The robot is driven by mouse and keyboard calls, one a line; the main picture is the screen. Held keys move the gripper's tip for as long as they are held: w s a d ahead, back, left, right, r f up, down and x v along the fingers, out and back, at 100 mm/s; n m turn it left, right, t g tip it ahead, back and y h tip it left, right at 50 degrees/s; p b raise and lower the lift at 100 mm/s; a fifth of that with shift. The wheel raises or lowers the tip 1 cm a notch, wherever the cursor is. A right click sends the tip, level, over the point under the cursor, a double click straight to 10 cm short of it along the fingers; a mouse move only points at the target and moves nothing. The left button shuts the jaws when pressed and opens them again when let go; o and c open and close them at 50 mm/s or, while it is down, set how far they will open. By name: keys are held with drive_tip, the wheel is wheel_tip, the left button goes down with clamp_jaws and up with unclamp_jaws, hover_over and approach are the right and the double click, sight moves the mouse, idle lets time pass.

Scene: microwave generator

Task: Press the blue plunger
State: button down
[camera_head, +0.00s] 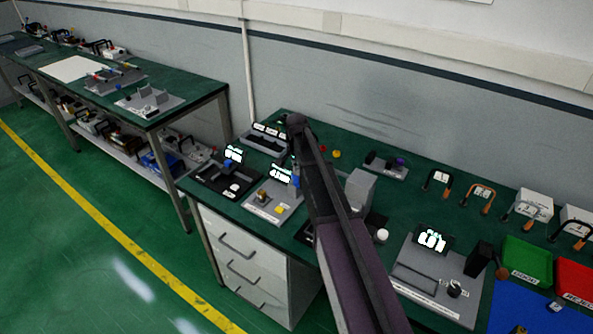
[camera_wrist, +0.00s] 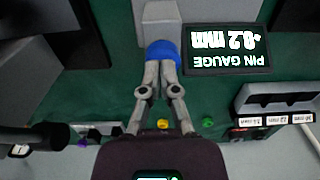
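The blue plunger (camera_wrist: 162,50) is a short blue cap on the end of a grey block (camera_wrist: 160,20) in the wrist view. Nothing shows between the fingers. In the head view, a blue part (camera_head: 296,181) shows beside the lit display (camera_head: 281,174), partly hidden by my arm; my gripper is not clearly visible there.
A second lit gauge (camera_head: 233,155) stands to the left. A grey rack (camera_wrist: 275,98) with labelled slots is at the right in the wrist view. A yellow button (camera_head: 279,210) is on the gauge's base. A tall grey block (camera_head: 359,190) stands right of my arm.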

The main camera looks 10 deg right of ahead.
drive_tip(key=shift+s+r, duration=0.1)
drive_tip(key=shift+r, duration=0.05)
wheel_tip(320, 180, up, 6)
drive_tip(key=p, duration=0.6)
wheel_tip(320, 180, up, 8)
drive_tip(key=p, duration=0.8)
idle(1.0)
